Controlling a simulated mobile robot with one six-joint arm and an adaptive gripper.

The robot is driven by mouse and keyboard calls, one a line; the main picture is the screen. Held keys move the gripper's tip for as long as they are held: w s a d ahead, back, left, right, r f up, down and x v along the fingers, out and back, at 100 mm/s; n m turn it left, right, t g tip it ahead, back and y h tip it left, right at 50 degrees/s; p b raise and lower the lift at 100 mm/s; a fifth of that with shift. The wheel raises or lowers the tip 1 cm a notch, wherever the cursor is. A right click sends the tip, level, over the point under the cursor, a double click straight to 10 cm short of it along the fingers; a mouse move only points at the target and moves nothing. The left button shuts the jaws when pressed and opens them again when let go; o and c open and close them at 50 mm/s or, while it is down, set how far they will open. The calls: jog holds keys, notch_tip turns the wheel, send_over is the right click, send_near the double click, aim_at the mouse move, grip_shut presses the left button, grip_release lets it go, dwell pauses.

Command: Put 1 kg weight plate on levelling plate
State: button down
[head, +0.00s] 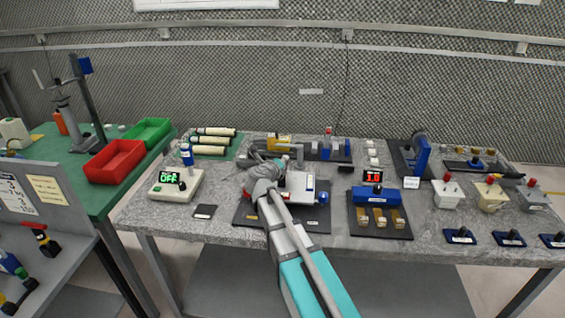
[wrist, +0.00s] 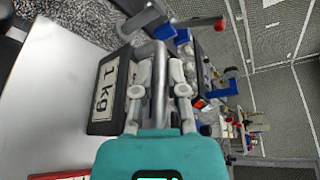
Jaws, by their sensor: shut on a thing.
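The 1 kg weight plate (wrist: 107,90) is a dark block with a white "1 kg" label, in the wrist view. My gripper (wrist: 160,75) is shut on the grey bar at its side, one finger on each side of the bar. The levelling plate (wrist: 55,90) is a broad pale surface to the left, right by the weight; I cannot tell whether they touch. In the head view the levelling plate (head: 302,184) is a light plate on a dark base, partly hidden by my arm. My gripper is at its far side there, and the weight is hard to make out.
A box reading OFF (head: 175,186) stands left of the levelling plate. A blue-topped fixture with brass blocks (head: 380,212) and a red display (head: 373,176) stand to the right. A rack with a red-tipped post (head: 328,148) is behind. A red tray (head: 115,161) lies on the green table.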

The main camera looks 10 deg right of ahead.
jog(key=shift+f, duration=0.1)
dwell(0.3)
jog(key=c, duration=0.7)
grip_release()
jog(key=shift+r, duration=0.2)
jog(key=p+v, duration=0.2)
jog(key=v, duration=1)
jog(key=shift+p, duration=0.35)
